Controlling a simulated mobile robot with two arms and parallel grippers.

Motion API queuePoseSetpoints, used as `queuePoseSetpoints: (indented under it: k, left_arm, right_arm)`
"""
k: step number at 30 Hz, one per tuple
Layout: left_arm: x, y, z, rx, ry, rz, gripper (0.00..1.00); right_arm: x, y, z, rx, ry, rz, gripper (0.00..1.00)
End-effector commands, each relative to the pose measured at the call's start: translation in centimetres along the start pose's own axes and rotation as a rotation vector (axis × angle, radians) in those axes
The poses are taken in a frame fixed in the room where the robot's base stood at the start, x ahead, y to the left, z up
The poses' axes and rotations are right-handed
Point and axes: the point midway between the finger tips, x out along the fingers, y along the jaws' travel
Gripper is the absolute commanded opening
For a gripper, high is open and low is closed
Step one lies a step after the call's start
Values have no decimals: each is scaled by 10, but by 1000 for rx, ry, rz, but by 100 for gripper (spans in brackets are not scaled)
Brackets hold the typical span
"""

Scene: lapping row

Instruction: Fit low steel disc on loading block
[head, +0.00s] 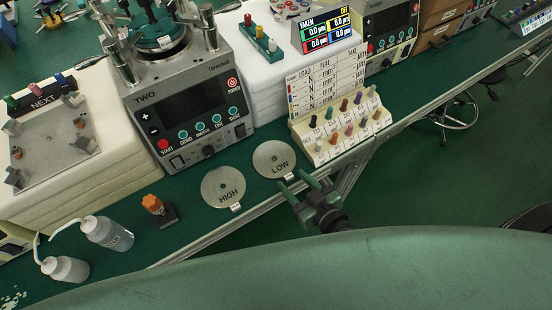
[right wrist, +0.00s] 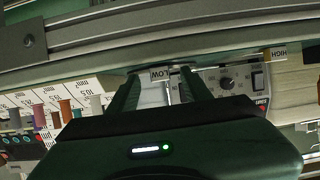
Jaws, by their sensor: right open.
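The low steel disc (head: 274,158), a flat grey round plate marked LOW, lies on the green bench top near the front edge. A small pale tab sticks out at its near side. My right gripper (head: 296,180) is open at that tab, one finger on each side. In the right wrist view the LOW tab (right wrist: 161,74) shows between the open fingers (right wrist: 159,77); whether they touch it cannot be told. A matching disc marked HIGH (head: 223,188) lies to the left. No block is labelled as the loading block. My left gripper is not in view.
A machine marked TWO (head: 188,105) stands behind the discs. A rack of coloured pegs (head: 338,128) stands close right of the low disc. A grey plate (head: 50,143) tops a white stack at far left.

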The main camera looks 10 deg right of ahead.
Motion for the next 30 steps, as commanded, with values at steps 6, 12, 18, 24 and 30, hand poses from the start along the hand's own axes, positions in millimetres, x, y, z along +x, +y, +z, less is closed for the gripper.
queuePoseSetpoints:
  k: [6,12,18,24,30]
  left_arm:
    - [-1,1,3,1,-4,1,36]
    - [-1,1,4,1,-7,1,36]
    - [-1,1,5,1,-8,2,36]
    - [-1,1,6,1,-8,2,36]
    - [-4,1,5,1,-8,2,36]
  right_arm:
    - [7,0,0,1,-1,0,49]
    - [6,0,0,1,-1,0,18]
    - [6,0,-1,0,2,1,0]
    - [6,0,-1,0,2,1,0]
    - [2,0,-12,1,5,1,0]
